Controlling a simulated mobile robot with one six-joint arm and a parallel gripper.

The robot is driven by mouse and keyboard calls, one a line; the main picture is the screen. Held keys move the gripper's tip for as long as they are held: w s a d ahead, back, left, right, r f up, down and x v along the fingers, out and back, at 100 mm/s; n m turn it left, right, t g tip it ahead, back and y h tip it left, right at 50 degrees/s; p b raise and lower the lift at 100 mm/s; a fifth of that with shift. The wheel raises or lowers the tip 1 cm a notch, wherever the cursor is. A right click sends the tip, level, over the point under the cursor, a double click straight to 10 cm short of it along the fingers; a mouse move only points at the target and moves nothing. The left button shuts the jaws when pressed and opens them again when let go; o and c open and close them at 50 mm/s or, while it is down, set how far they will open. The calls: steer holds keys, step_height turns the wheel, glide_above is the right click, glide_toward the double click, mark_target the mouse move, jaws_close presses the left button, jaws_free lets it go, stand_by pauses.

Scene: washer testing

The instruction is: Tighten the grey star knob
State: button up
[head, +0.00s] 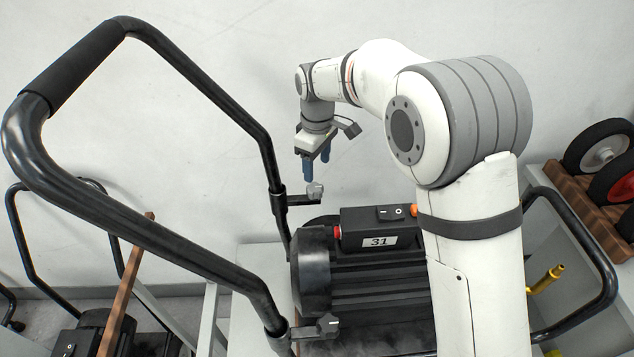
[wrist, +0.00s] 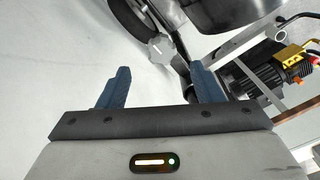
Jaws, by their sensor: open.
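A light grey star knob (head: 315,191) sits on the far clamp of the black tubular handle (head: 185,62). It also shows in the wrist view as a grey lobed knob (wrist: 160,49), just beyond the fingertips and roughly centred between them. My gripper (head: 316,172) points down above this knob, its blue fingers apart and empty. In the wrist view my gripper (wrist: 160,69) is open, and no contact with the knob shows. A second, darker grey star knob (head: 327,325) is on the near clamp of the handle.
A black motor unit (head: 362,285) with a switch box (head: 378,228) labelled 31 stands beside the handle. Wheels (head: 603,150) rest on a wooden rack at the right. Another handled machine (head: 95,330) is at lower left. A plain wall (head: 260,40) lies behind my arm.

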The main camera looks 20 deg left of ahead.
mark_target(315, 187)
steer(key=shift+s+a+f, duration=0.1)
steer(key=shift+a+f, duration=0.2)
steer(key=shift+f, duration=0.05)
step_height(315, 187, down, 7)
steer(key=shift+f+p, duration=0.15)
steer(key=shift+p, duration=0.5)
steer(key=c, duration=1)
steer(key=shift+f+b, duration=0.1)
steer(key=shift+b, duration=0.35)
